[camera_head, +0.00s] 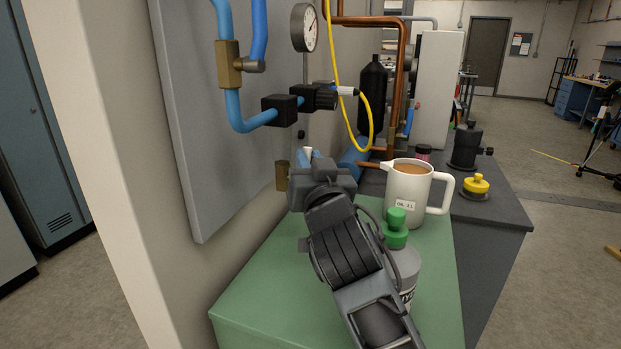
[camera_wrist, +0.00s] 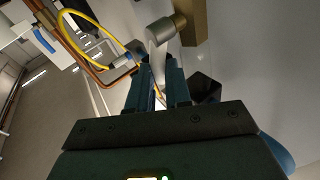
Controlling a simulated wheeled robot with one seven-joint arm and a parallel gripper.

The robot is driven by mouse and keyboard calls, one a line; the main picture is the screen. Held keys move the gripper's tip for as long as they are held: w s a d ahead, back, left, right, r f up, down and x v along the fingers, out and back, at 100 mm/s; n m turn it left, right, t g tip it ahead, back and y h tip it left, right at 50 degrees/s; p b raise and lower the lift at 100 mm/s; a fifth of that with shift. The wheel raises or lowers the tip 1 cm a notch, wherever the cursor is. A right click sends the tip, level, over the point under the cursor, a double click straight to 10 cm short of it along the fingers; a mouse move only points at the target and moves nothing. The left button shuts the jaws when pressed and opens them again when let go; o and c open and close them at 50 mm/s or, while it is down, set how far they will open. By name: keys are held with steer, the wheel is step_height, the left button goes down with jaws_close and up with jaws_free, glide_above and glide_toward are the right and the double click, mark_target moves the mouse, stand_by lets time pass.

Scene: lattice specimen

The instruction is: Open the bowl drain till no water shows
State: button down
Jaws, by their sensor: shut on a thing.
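My gripper (camera_head: 312,164) is low beside the grey panel, its blue fingers pointing away from the head camera. In the wrist view my gripper (camera_wrist: 158,78) is shut on a pale grey lever-like piece (camera_wrist: 157,58). This piece runs from a silver collar (camera_wrist: 163,29) on a brass block (camera_wrist: 193,22). In the head view a brass block (camera_head: 282,176) shows just left of the fingers, and a small pale tip (camera_head: 308,153) shows between them. I cannot make out a bowl or any water; my gripper and wrist hide that area.
A white mug (camera_head: 408,195) of brown liquid and a green-capped bottle (camera_head: 397,229) stand close right of my arm on the green top (camera_head: 262,284). A yellow cable (camera_head: 362,112), blue pipe (camera_head: 233,108) and pressure gauge (camera_head: 304,27) are above.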

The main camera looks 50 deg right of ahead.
steer(key=t+b, duration=0.1)
steer(key=b, duration=0.1)
steer(key=n+t+b, duration=0.1)
steer(key=b, duration=0.2)
steer(key=shift+s+a+f+n+h, duration=0.15)
steer(key=shift+a+f+n+h, duration=0.15)
steer(key=shift+a, duration=0.05)
steer(key=shift+r, duration=0.1)
steer(key=c, duration=1.4)
jaws_free()
steer(key=shift+o, duration=0.2)
steer(key=shift+a, duration=0.1)
steer(key=r+p+v, duration=0.1)
steer(key=p+v, duration=0.1)
steer(key=v, duration=0.6)
steer(key=s+r+p+v, duration=0.1)
steer(key=r+p+v, duration=0.1)
steer(key=v, duration=0.6)
steer(key=shift+a+p, duration=0.4)
steer(key=shift+p, duration=0.3)
